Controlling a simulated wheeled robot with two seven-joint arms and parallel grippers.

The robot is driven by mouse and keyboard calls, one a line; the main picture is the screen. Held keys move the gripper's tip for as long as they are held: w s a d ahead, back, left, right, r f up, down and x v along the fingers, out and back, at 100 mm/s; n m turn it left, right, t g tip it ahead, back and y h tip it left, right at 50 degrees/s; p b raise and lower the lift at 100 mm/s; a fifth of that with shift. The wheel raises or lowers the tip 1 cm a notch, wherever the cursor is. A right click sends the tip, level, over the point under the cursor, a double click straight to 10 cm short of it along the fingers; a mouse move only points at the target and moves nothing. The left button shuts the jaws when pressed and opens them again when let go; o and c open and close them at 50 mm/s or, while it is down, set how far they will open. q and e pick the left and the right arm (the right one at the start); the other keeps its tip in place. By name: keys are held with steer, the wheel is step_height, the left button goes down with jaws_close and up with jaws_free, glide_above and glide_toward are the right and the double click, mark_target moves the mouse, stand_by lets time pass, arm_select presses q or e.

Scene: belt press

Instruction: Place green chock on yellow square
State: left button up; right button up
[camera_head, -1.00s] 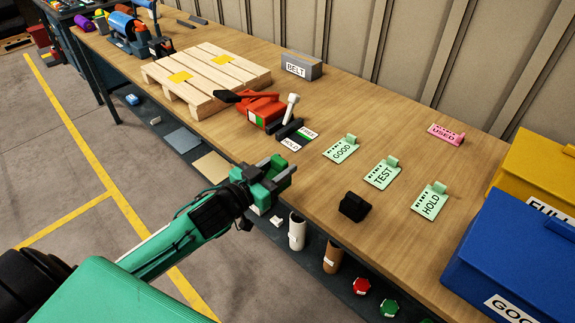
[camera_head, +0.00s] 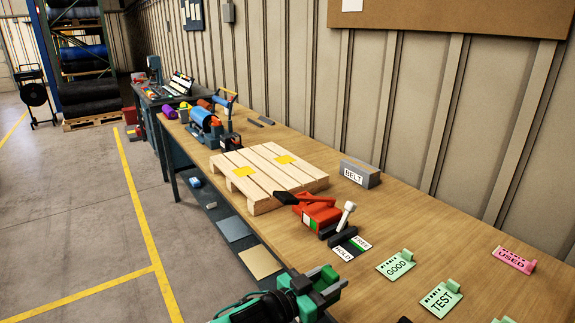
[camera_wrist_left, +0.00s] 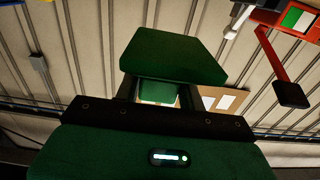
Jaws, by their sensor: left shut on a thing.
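My left gripper (camera_head: 322,290) is low in the head view, in front of the bench's near edge. It is shut on the green chock (camera_head: 326,275), which shows as a small bright green piece at the jaws. In the left wrist view a dark green block (camera_wrist_left: 175,55), apparently the chock, sits at the fingertips. Two yellow squares lie on the wooden pallet (camera_head: 262,201): a near one (camera_head: 243,171) and a far one (camera_head: 285,160). Both are bare, and the gripper is apart from them. My right gripper is not in view.
A red device (camera_head: 320,214) with a lever stands right of the pallet, beside the FREE/HOLD plate (camera_head: 352,247). A grey BELT block (camera_head: 360,173) is behind. GOOD (camera_head: 396,265) and TEST (camera_head: 441,298) tags lie to the right.

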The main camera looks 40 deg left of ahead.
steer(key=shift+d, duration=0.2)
